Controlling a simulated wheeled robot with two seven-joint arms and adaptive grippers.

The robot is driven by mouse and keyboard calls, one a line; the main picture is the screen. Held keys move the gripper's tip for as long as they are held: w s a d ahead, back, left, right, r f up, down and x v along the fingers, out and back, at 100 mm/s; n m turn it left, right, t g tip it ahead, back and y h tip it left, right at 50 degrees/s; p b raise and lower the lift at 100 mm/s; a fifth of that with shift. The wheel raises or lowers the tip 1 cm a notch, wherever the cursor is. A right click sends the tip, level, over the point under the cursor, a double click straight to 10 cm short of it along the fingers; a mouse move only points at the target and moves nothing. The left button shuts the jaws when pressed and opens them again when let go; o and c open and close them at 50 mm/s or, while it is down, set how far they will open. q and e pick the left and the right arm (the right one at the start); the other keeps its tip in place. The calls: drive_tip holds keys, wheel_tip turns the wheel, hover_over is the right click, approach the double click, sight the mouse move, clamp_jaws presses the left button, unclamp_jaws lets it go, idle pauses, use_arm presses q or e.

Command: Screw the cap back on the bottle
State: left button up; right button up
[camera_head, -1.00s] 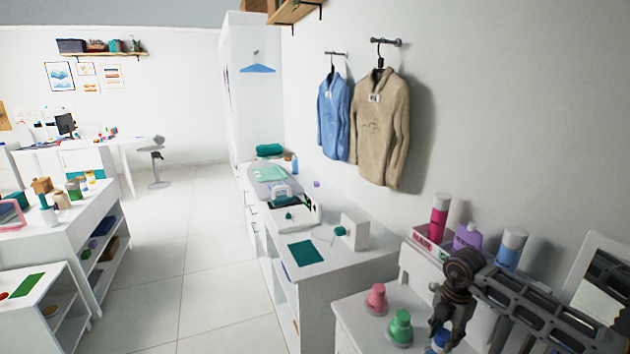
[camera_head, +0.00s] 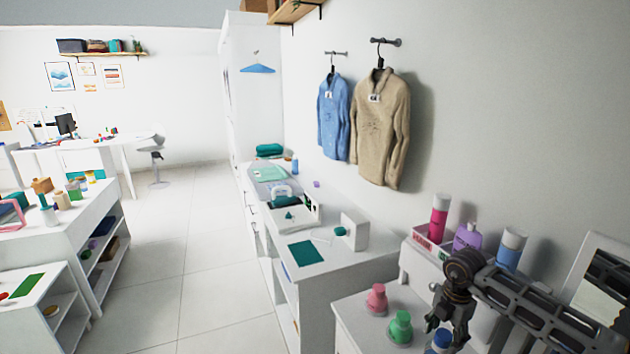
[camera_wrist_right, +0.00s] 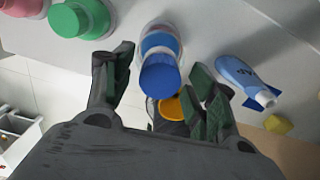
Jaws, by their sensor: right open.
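A blue bottle-shaped piece with a blue top (camera_wrist_right: 160,78) stands between the spread fingers of my right gripper (camera_wrist_right: 160,92) in the right wrist view. Both fingers look apart from it. In the head view my right gripper (camera_head: 441,318) is at the lower right, and the blue piece (camera_head: 441,341) shows partly behind it on the white cabinet top. I cannot tell whether its blue top is a separate cap. An orange disc (camera_wrist_right: 172,109) shows just below it in the wrist view. My left gripper is not in view.
A green piece (camera_head: 399,328) and a pink piece (camera_head: 377,300) stand left of my right gripper. A light blue tube (camera_wrist_right: 243,78) lies to the right in the wrist view. Red, purple and blue bottles (camera_head: 511,250) stand behind my right arm near the wall.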

drive_tip(key=shift+n+b, duration=0.6)
drive_tip(key=shift+n, duration=1.3)
drive_tip(key=shift+n+b, duration=0.7)
drive_tip(key=shift+n, duration=1.5)
drive_tip(key=shift+n+b, duration=0.7)
drive_tip(key=shift+n, duration=1.6)
drive_tip(key=shift+n+b, duration=0.6)
drive_tip(key=shift+n, duration=1.6)
drive_tip(key=c, duration=1.1)
